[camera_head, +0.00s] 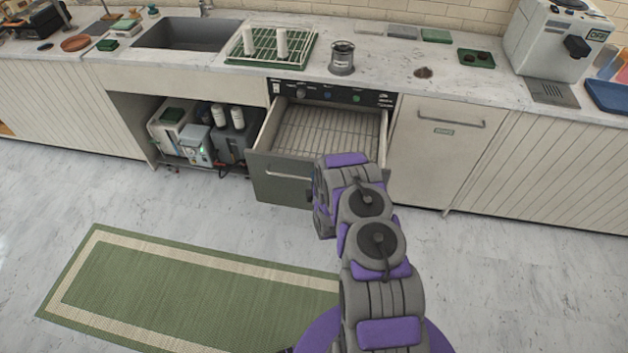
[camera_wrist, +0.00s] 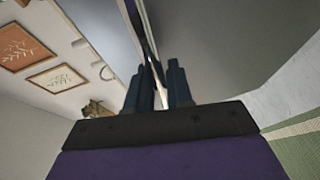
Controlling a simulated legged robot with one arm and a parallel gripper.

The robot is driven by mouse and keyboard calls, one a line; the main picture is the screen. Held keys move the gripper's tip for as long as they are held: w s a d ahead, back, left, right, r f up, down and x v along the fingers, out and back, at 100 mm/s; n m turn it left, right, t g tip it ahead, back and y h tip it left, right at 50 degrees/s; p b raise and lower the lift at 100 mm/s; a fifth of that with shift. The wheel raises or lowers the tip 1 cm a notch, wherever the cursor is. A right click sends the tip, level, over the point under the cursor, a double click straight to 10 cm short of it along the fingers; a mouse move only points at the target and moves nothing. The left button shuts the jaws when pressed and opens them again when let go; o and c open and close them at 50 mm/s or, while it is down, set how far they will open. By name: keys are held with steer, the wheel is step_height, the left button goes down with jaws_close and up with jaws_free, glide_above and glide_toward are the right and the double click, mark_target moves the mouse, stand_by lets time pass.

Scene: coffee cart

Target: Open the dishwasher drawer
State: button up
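The dishwasher drawer (camera_head: 283,183) is pulled out from under the counter in the head view. Its grey front stands away from the cabinet, and a wire rack (camera_head: 325,132) shows inside. A light handle bar (camera_head: 287,175) runs across the front; my arm hides its right part. My gripper is hidden behind my own wrist in the head view, near the right half of the drawer front. In the wrist view my gripper (camera_wrist: 160,92) has two dark fingers a little apart, with a thin light edge running between them. I cannot tell whether they grip it.
A black control panel (camera_head: 328,94) sits above the drawer. A closed cabinet door (camera_head: 440,155) is at the right, and an open bay with machines (camera_head: 205,135) at the left. A green rug (camera_head: 190,290) lies on the floor, with clear floor around it.

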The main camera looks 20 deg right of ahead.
steer(key=shift+o, duration=1.4)
steer(key=shift+d+f, duration=0.15)
steer(key=shift+f, duration=0.1)
steer(key=shift+o, duration=0.4)
steer(key=shift+r, duration=0.1)
steer(key=shift+s, duration=0.1)
steer(key=p+v, duration=0.4)
steer(key=v, duration=0.7)
steer(key=shift+s+r, duration=0.35)
steer(key=shift+p, duration=0.65)
